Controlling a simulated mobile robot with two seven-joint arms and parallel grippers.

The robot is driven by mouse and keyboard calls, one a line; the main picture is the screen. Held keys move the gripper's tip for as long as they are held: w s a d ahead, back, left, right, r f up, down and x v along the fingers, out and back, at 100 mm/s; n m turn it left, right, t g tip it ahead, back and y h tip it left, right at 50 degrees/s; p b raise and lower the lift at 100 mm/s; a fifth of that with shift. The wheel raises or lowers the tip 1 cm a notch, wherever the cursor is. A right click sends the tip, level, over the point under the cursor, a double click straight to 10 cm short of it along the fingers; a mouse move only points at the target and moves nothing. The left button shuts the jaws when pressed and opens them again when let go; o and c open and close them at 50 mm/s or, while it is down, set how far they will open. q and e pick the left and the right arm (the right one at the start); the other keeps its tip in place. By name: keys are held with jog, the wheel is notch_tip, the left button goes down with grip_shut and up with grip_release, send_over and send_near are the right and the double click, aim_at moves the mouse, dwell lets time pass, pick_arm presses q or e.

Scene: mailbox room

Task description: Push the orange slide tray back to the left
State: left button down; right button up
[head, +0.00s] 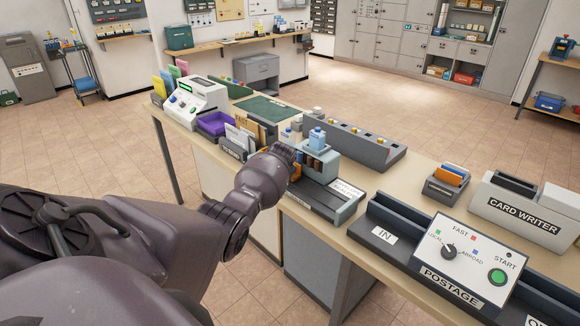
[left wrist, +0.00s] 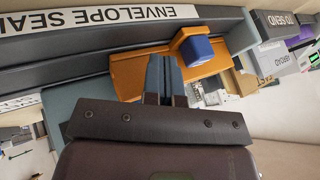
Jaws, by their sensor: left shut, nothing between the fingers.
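The orange slide tray (left wrist: 130,72) lies along the dark track of the envelope sealer (left wrist: 80,62) in the left wrist view. In the head view only a small orange part (head: 296,172) shows beside my wrist, at the left end of the sealer (head: 342,212). My left gripper (left wrist: 162,60) is shut and empty, its fingertips over the tray beside the block. I cannot tell whether they touch it. In the head view its fingers are hidden behind my wrist. My right gripper is not in view.
A purple tray (head: 217,124) and upright envelopes (head: 242,134) stand left of the sealer. A long grey rack (head: 355,142) is behind it. The postage machine (head: 462,262) and card writer (head: 520,212) stand to the right.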

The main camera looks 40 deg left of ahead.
pick_arm(q)
jog(key=shift+s+d+r+p, duration=0.25)
jog(key=shift+d+r, duration=0.25)
jog(key=shift+s+d+r+p, duration=0.2)
jog(key=shift+s+d+r, duration=0.05)
jog(key=shift+d+r, duration=0.25)
jog(key=shift+s+r, duration=0.2)
jog(key=p+v, duration=0.1)
jog(key=v, duration=0.5)
jog(key=shift+d+r, duration=0.25)
jog(key=shift+d, duration=0.1)
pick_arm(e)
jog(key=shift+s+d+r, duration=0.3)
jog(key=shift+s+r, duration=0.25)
pick_arm(q)
jog(key=shift+s, duration=0.15)
